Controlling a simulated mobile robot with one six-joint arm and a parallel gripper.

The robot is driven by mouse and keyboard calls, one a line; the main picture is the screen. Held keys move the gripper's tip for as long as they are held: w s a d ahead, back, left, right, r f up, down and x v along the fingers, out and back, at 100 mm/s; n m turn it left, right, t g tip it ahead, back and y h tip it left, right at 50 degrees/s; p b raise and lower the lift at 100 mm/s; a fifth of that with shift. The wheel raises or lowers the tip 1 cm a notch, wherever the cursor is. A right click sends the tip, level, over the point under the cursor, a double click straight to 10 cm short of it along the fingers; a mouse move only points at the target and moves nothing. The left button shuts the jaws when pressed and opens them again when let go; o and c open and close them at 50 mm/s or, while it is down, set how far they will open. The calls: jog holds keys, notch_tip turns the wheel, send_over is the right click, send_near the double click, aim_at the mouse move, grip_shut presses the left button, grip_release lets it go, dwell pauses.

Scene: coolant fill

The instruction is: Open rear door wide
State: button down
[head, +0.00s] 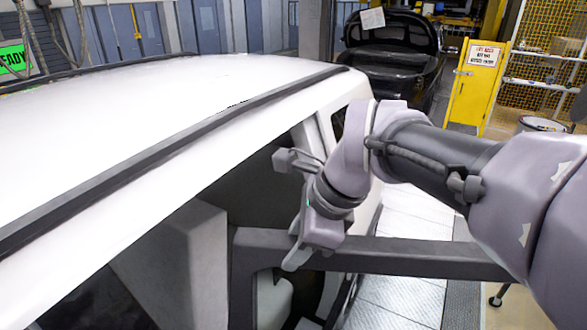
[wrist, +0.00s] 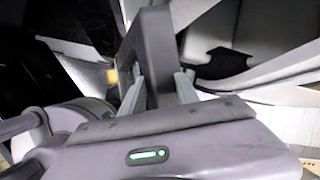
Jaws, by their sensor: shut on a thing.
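The rear door (head: 420,258) stands open, its dark grey frame sticking out to the right from the side of the white car (head: 180,90). My gripper (head: 294,243) is at the inner part of the door's top edge, close to the car body. In the wrist view, my gripper (wrist: 160,84) has one finger on each side of the grey door frame (wrist: 154,45) and is shut on it. The lower part of the door is mostly out of sight, and my wrist covers part of the frame in the head view.
The car's roof rail (head: 160,150) runs along the roof edge beside my arm. A black car (head: 395,65) with its hood up stands behind. A yellow cabinet (head: 478,85) is at the back right. Pale floor (head: 405,215) lies open beyond the door.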

jog(key=shift+r, duration=0.1)
jog(key=shift+w+a, duration=0.2)
jog(key=shift+a, duration=0.05)
jog(key=shift+s+d, duration=0.1)
jog(key=c, duration=0.9)
grip_release()
jog(key=shift+c, duration=0.2)
jog(key=p+v, duration=1.3)
jog(key=v, duration=0.4)
jog(key=shift+s+r, duration=0.2)
jog(key=shift+s, duration=0.05)
